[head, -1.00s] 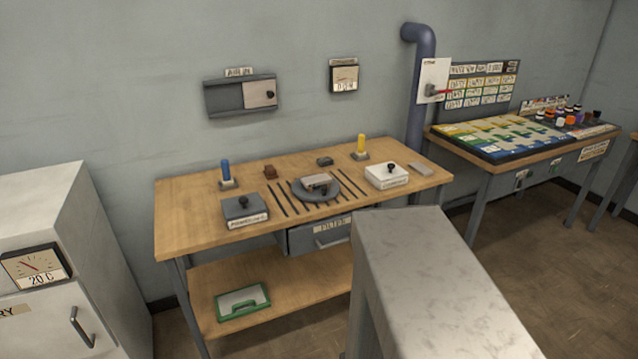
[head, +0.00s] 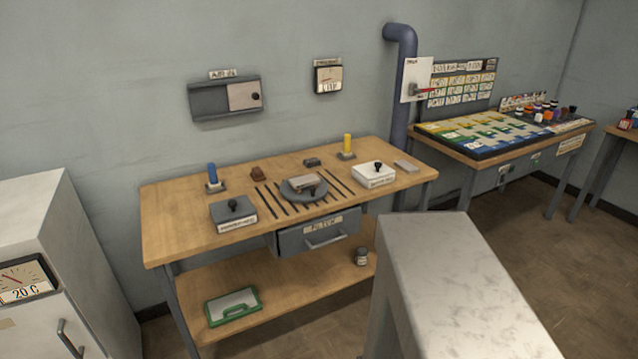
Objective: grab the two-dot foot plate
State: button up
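I cannot make out any dots, so I cannot tell which thing is the two-dot foot plate. On the wooden workbench (head: 180,222), a round grey disc (head: 303,195) sits in the middle with a small flat block (head: 302,183) on it. A small grey flat piece (head: 406,166) lies near the bench's right end. A small dark block (head: 312,162) lies towards the back. My gripper is not in view.
A dark-grey box (head: 233,214) and a white box (head: 374,175), both knobbed, stand on the bench. Below are a drawer (head: 320,232), a green-framed case (head: 232,307) and a small jar (head: 361,257). A pale counter (head: 450,265) stands in the right foreground.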

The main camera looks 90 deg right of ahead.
aim_at(303, 181)
jog(key=u, duration=1.5)
jog(key=k, duration=0.1)
jog(key=z, duration=3.1)
jog(key=k, duration=0.95)
jog(key=u, duration=0.15)
jog(key=i, duration=0.6)
